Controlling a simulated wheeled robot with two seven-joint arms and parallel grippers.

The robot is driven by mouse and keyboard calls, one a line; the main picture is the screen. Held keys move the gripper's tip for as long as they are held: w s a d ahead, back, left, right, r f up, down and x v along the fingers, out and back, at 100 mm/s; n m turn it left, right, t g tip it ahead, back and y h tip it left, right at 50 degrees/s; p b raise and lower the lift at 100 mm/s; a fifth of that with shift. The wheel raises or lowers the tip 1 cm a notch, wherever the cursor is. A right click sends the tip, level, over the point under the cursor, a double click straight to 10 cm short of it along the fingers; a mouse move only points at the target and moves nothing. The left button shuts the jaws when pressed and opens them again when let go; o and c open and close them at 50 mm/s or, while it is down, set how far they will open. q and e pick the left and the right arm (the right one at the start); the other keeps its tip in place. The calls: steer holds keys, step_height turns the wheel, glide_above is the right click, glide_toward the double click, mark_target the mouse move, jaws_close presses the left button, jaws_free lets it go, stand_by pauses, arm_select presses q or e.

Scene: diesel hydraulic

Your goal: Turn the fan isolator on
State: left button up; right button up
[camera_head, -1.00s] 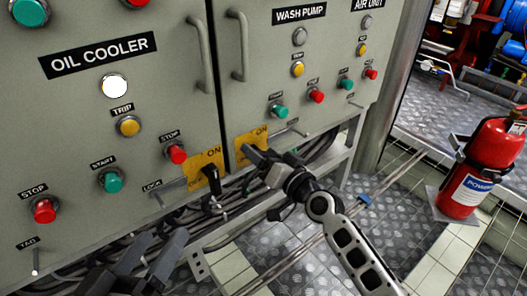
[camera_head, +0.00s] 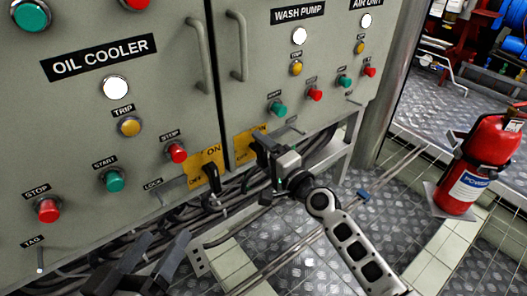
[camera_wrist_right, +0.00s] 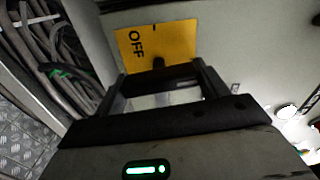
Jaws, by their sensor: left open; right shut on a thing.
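The right-hand isolator has a yellow plate (camera_head: 244,148) low on the cabinet door under the wash pump controls. Its black handle (camera_wrist_right: 158,63) shows in the right wrist view, between my fingers, in front of the plate marked OFF. My right gripper (camera_head: 266,150) is shut on this handle; the fingers partly hide it. A second isolator has a yellow ON/OFF plate (camera_head: 204,163) and a black handle (camera_head: 212,180) on the door to the left. No fan label is readable. My left gripper (camera_head: 155,252) is open and empty at the bottom, below the cabinet.
The grey doors carry buttons, lamps and bar handles (camera_head: 239,45). The wash pump lamp (camera_head: 300,36) and air unit lamp (camera_head: 367,20) are white. Cables (camera_head: 235,190) run beneath the cabinet. A red extinguisher (camera_head: 485,160) stands at right; chequer-plate floor (camera_head: 315,240) lies open between.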

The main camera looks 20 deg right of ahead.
steer(key=shift+m, duration=0.6)
arm_select(q)
steer(key=shift+f, duration=0.1)
arm_select(e)
steer(key=o, duration=1)
arm_select(q)
steer(key=r+t+b, duration=0.1)
steer(key=w+r+t+b, duration=0.1)
steer(key=shift+w+a+r+m+h+b, duration=0.1)
steer(key=shift+w+r+m+h+b, duration=0.05)
steer(key=shift+r+m+h+b, duration=0.2)
arm_select(e)
steer(key=v, duration=1.6)
